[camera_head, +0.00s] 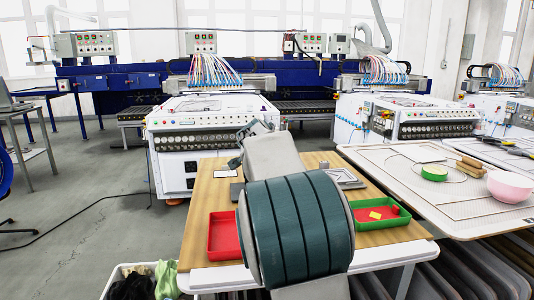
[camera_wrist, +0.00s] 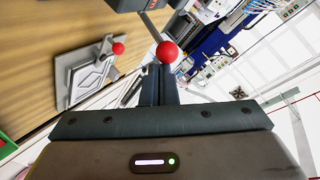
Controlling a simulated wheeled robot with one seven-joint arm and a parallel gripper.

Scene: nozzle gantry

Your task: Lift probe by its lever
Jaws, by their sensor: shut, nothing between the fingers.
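In the wrist view, a lever with a red ball knob (camera_wrist: 167,51) on a thin metal rod reaches down from a dark block (camera_wrist: 130,4) at the top edge. My gripper (camera_wrist: 158,72) is shut and empty, with its tip right by this ball in the picture; I cannot tell whether they touch. A second red knob (camera_wrist: 118,48) stands on a grey metal fixture (camera_wrist: 84,78) on the wooden table, left of my fingers. I cannot tell which lever belongs to the probe. In the head view my own arm hides much of the table's middle, and no red knob shows clearly.
The wooden table (camera_head: 205,183) holds a red tray (camera_head: 222,238) at left and a green tray (camera_head: 356,226) with red and yellow contents at right. A grey plate fixture (camera_head: 345,177) sits at the far right. A white machine (camera_head: 215,120) stands behind.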

